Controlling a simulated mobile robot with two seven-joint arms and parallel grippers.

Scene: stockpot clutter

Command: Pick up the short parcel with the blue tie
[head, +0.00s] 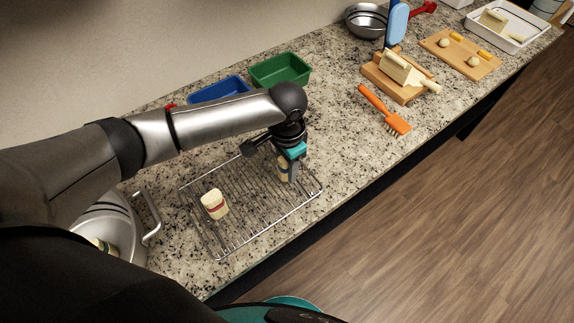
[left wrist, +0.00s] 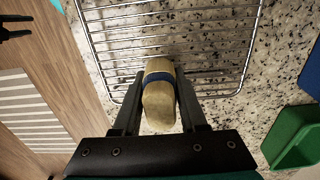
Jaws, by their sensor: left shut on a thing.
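The short parcel with the blue tie (left wrist: 158,95) is pale tan with a dark blue band around its middle. My left gripper (left wrist: 160,85) is shut on it, with one finger on each side. In the head view the left gripper (head: 290,172) is over the right end of the wire rack (head: 248,213), and the parcel (head: 283,170) is partly hidden by the fingers. I cannot tell whether the parcel touches the rack. Another pale parcel with a red tie (head: 214,205) is on the rack's left part.
A steel pot (head: 112,222) with a side handle stands left of the rack. Blue (head: 218,90) and green (head: 280,70) bins sit behind it. An orange brush (head: 385,110) and wooden boards lie to the right. Bare counter lies between rack and brush.

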